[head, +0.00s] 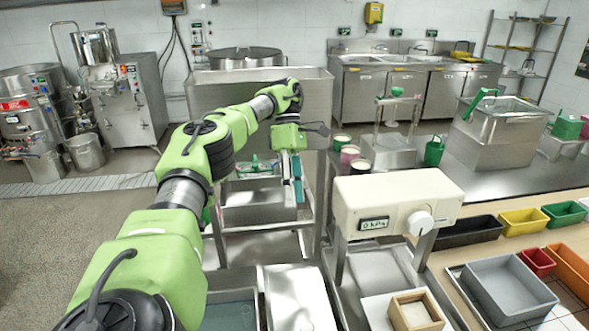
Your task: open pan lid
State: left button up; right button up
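My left arm reaches in from the bottom left, and my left gripper (293,188) hangs fingers down at the middle of the view, in front of a steel stand. Its fingers are seen nearly edge-on, so whether they are apart is unclear. A large round steel pan (246,57) stands at the back, beyond my gripper; its lower part is hidden by a steel panel. A rectangular steel vessel (492,140) at the right has a flat lid (515,108) with a green handle (477,102). The lid appears to lie on it. My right gripper is not in view.
A cream pressure unit (398,195) with a dial stands at centre right, in front of the steel vessel. Several coloured bins and a grey tray (508,287) are at the lower right. Steel mill machines (130,100) stand at the left. The floor at the left is clear.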

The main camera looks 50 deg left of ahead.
pick_arm(q)
jog(key=shift+s+d+r, duration=0.1)
jog(key=shift+d+r, duration=0.05)
jog(key=shift+r, duration=1.2)
jog(key=shift+r, duration=0.1)
